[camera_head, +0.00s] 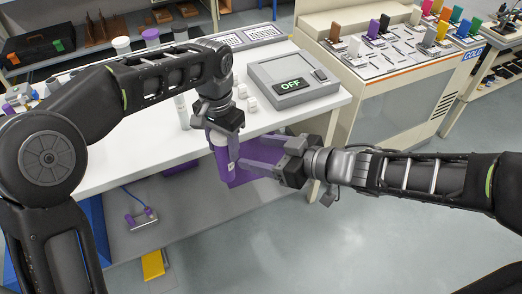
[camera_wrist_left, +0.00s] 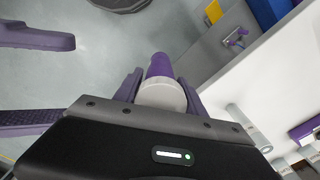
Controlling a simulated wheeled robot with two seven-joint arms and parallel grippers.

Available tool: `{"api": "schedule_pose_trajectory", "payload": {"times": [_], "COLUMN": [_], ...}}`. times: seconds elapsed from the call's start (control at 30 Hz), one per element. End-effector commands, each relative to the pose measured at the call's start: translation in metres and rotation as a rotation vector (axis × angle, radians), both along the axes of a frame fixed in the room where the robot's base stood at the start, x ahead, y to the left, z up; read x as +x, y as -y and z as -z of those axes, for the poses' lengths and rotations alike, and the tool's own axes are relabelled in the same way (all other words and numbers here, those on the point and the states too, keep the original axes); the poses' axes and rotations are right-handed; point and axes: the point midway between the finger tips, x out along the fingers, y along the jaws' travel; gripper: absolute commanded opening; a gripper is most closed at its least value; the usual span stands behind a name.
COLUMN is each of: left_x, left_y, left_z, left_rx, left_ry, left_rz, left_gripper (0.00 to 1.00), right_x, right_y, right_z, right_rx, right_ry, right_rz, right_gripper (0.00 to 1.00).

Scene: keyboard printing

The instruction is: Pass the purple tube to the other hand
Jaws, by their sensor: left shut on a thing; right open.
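The purple tube with a white cap (camera_wrist_left: 160,66) sits between the purple fingers of my left gripper (camera_wrist_left: 160,92), which is shut on it. In the head view my left gripper (camera_head: 222,145) points down just off the table's front edge, with the white part of the tube (camera_head: 219,139) showing between its fingers. My right gripper (camera_head: 255,154) comes in from the right, open, its fingers pointing toward the tube. In the left wrist view its two fingers (camera_wrist_left: 36,80) are apart at the left, with a gap to the tube. The tube's far side is partly hidden in the head view.
A white table (camera_head: 130,165) lies behind the grippers, with a grey device reading OFF (camera_head: 292,85) and a pale bottle (camera_head: 182,112) on it. A counter with coloured items (camera_head: 390,50) stands at the back right. The floor (camera_head: 350,240) in front is clear.

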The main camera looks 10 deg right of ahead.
Motion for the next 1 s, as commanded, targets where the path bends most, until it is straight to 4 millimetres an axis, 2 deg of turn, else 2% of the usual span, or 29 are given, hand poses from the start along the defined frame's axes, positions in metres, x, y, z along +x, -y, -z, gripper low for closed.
{"api": "schedule_pose_trajectory", "payload": {"times": [0.27, 0.47, 1.0], "left_x": [0.0, 0.0, 0.0], "left_y": [0.0, 0.0, 0.0], "left_z": [0.0, 0.0, 0.0], "left_rx": [-0.001, -0.001, -0.001], "left_ry": [0.001, 0.001, 0.001], "left_rz": [0.0, 0.0, 0.0], "left_gripper": [0.07, 0.07, 0.07], "right_x": [0.001, 0.008, 0.06], "right_y": [-0.001, -0.01, -0.072], "right_z": [0.001, 0.006, 0.04], "right_rx": [0.001, 0.002, 0.003], "right_ry": [-0.001, -0.002, -0.005], "right_rz": [0.0, -0.001, -0.002], "right_gripper": [0.65, 0.65, 0.65]}}
